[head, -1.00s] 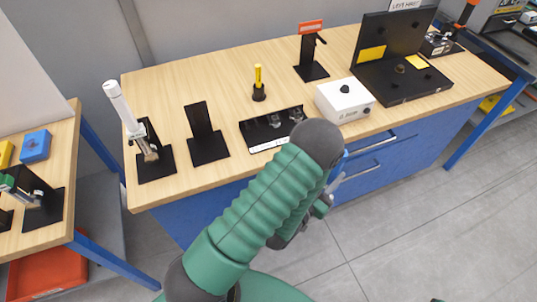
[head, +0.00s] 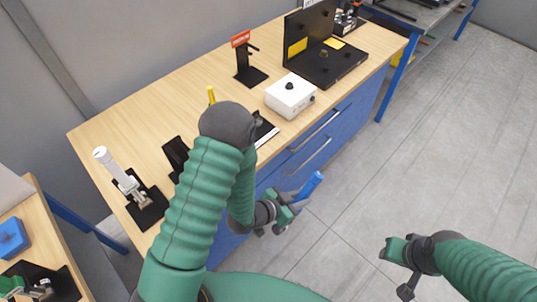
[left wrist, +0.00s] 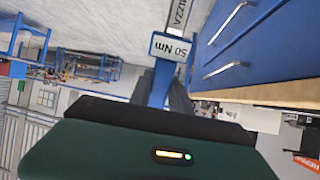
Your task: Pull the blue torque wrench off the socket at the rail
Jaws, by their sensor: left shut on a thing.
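My left gripper (head: 285,210) is in front of the blue drawers of the workbench, shut on the blue torque wrench (head: 312,186). The wrench's blue end sticks out beyond the fingers, up and to the right. In the left wrist view the blue wrench (left wrist: 158,85) runs away from the gripper, with a "50 Nm" label and a lettered shaft above it. My right gripper (head: 400,268) hangs over bare floor at the lower right; its finger gap is unclear. I cannot make out the socket or the rail.
The wooden bench (head: 135,110) carries a white box (head: 291,96), a black panel stand (head: 325,60), a red-signed stand (head: 246,65) and a white-topped tool (head: 118,172) on a black base. A smaller table stands at the lower left. The grey floor (head: 440,150) is clear.

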